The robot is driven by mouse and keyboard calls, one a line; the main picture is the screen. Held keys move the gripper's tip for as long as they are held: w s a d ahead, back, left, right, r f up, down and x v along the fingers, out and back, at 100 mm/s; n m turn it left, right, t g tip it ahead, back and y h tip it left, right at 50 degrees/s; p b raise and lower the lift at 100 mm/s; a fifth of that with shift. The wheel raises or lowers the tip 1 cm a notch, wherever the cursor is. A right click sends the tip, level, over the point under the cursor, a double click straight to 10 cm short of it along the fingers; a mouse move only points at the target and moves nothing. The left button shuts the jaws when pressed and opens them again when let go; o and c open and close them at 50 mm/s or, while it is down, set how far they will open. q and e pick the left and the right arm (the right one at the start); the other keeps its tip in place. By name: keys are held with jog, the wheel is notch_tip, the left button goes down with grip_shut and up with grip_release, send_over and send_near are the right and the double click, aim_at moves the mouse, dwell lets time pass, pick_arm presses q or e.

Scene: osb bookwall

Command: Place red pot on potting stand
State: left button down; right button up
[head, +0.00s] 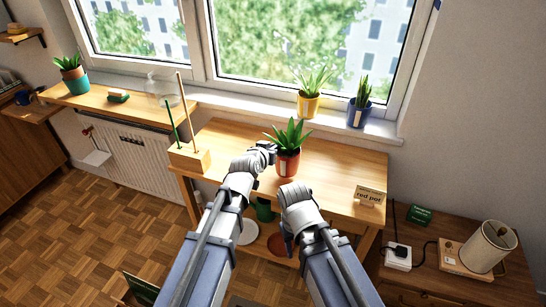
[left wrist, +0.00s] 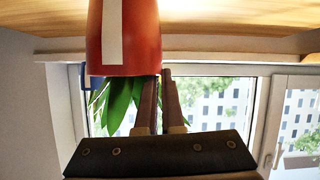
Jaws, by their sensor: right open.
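The red pot (head: 287,163), with a pale label strip and a spiky green plant, is over the wooden potting stand (head: 330,172). I cannot tell whether its base touches the top. My left gripper (head: 270,149) is at the pot's left rim.
A "red pot" sign (head: 370,194) stands at the stand's right front. A wooden block with upright sticks (head: 190,157) is at its left end. Yellow (head: 308,104) and blue (head: 359,113) pots stand on the windowsill behind.

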pick_arm(q)
jog(key=shift+f+b, duration=0.4)
jog(key=shift+f, duration=0.5)
pick_arm(e)
jog(key=shift+f, duration=0.9)
pick_arm(q)
jog(key=shift+f, duration=0.1)
jog(key=c, duration=1)
grip_release()
jog(key=shift+c, duration=0.2)
pick_arm(e)
jog(key=shift+f, duration=0.15)
